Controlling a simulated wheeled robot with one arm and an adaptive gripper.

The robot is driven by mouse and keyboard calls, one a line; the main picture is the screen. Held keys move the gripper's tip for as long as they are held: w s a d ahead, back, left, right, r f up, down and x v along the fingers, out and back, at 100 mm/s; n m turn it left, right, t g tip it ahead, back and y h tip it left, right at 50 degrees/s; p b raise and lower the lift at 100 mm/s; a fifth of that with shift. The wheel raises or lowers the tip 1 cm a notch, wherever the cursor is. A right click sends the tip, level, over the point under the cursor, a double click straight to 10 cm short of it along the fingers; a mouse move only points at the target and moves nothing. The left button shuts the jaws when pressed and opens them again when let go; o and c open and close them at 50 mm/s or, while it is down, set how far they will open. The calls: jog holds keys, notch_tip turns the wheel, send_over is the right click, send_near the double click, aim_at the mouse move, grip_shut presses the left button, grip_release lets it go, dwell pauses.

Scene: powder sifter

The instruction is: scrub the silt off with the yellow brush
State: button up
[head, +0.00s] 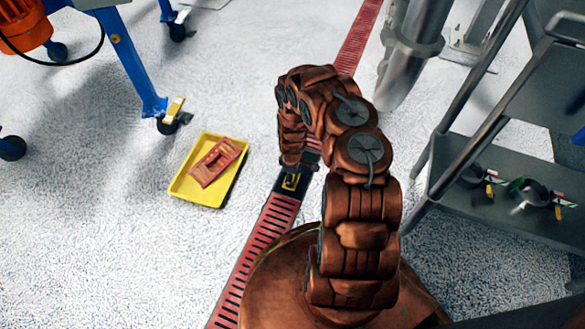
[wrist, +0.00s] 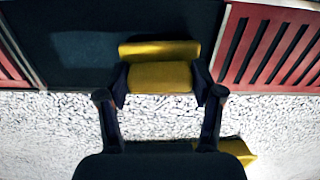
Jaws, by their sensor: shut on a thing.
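The yellow brush (wrist: 160,76) is gripped between the two fingertips of my gripper (wrist: 160,92) in the wrist view. It is over the dark gap (wrist: 80,45) between two red slotted grates. I cannot tell whether the brush touches the dark surface.
A yellow tray (head: 229,179) with a red grate piece (head: 216,162) in it lies on the floor to the left. Red grating (head: 248,262) runs along the channel. A metal shelf cart (head: 500,190) stands at right, a blue-legged frame (head: 130,62) at upper left.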

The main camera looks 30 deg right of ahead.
jog(key=shift+s+a+r+p, duration=0.15)
jog(key=shift+s+a+p, duration=0.25)
jog(key=shift+s+a, duration=0.3)
notch_tip(320, 180, up, 3)
jog(key=shift+w+d+f+p, duration=0.15)
jog(key=shift+p, duration=0.8)
notch_tip(320, 180, up, 5)
jog(key=p, duration=0.6)
